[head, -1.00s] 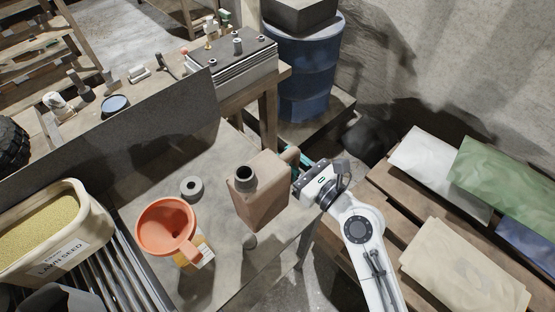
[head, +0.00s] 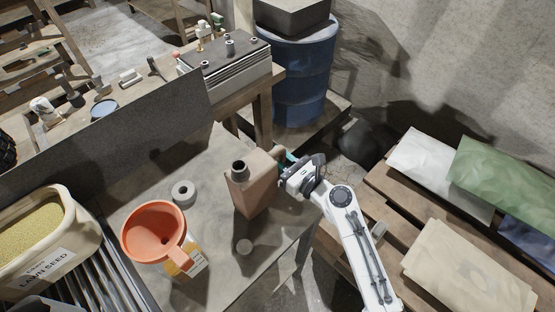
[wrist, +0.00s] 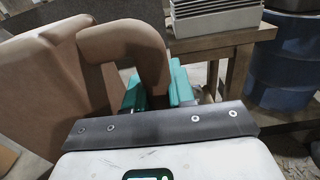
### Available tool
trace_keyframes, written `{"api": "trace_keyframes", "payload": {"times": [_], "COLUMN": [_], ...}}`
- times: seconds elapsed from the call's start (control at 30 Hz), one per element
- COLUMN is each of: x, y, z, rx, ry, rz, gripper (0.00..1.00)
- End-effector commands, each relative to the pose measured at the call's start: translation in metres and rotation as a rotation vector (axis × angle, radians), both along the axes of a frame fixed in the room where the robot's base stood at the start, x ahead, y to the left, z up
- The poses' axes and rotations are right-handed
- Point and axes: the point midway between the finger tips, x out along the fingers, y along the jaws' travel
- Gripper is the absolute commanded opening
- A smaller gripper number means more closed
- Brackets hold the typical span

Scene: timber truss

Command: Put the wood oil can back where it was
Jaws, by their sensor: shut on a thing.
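The wood oil can, a brown jug-like can with a dark cap (head: 252,187), is over the right part of the grey bench top (head: 215,265). My gripper (head: 287,161) comes in from its right side and is shut on it. In the wrist view, the teal fingers of my gripper (wrist: 160,92) close at the can's looped handle, and the can's body (wrist: 50,75) fills the left. The can looks roughly upright. I cannot tell whether its base touches the bench.
An orange funnel (head: 154,232) sits on a yellowish labelled container (head: 184,264) left of the can. A dark upright panel (head: 110,150) edges the bench; a blue drum (head: 300,75) stands behind.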

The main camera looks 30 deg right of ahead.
Motion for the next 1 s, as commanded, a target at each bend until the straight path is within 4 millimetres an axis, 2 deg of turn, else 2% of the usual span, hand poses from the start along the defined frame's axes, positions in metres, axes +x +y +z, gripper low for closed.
{"api": "trace_keyframes", "payload": {"times": [0.47,0.5,0.7,0.77,1.0], "x": [0.0008,0.0002,0.0002,0.0002,0.0001], "y": [-0.0003,-0.0003,-0.0002,-0.0002,-0.0003], "z": [-0.0054,-0.0063,-0.0062,-0.0062,-0.0045], "rx": [0.002,0.0,-0.001,-0.001,-0.001], "ry": [-0.004,-0.002,-0.001,-0.001,-0.001], "rz": [-0.001,-0.001,0.0,0.0,-0.001], "gripper": [0.0,0.27,0.46,0.49,0.49]}}
